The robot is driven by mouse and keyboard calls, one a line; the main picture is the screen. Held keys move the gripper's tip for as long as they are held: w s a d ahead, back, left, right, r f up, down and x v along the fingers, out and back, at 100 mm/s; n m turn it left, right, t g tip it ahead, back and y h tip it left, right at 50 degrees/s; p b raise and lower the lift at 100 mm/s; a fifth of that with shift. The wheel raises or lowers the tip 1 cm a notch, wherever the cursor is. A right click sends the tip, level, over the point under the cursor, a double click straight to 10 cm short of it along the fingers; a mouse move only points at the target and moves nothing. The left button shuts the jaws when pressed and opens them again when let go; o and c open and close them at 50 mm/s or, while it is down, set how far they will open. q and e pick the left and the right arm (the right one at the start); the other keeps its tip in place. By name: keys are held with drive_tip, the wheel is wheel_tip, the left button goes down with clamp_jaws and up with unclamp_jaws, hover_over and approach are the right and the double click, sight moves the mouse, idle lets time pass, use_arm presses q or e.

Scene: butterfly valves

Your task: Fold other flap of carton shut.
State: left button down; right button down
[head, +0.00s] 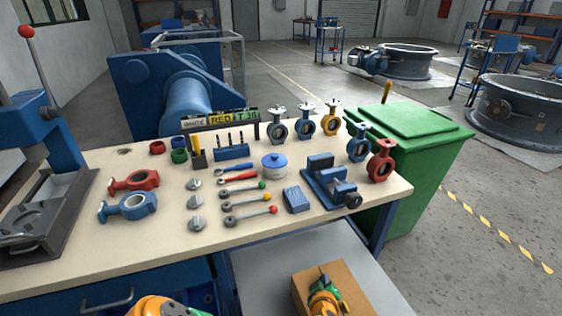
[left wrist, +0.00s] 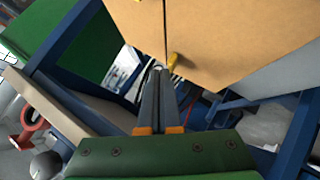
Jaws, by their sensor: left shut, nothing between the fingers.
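The brown carton (head: 345,276) is at the bottom edge of the head view, in front of the workbench. In the left wrist view, tan cardboard panels (left wrist: 225,40) fill the top, with a dark seam between two of them. My left gripper (left wrist: 157,72) is shut and empty, its fingertips close to the lower edge of the panels near the seam. I cannot tell whether they touch. In the head view an orange and green gripper (head: 323,280), seemingly my left, is over the carton and hides part of its top. I cannot tell how the flaps lie.
The workbench (head: 90,245) holds several valves, tools and a blue vise (head: 330,182). A green bin (head: 425,150) stands at its right end. A small yellow piece (left wrist: 173,60) shows by the seam. Blue frame bars (left wrist: 75,35) flank the left gripper.

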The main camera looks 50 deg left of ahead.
use_arm(q)
drive_tip(key=shift+w+d+f+b, duration=0.1)
drive_tip(key=shift+w+f+b, duration=0.15)
drive_tip(key=shift+f+b, duration=0.05)
idle(0.5)
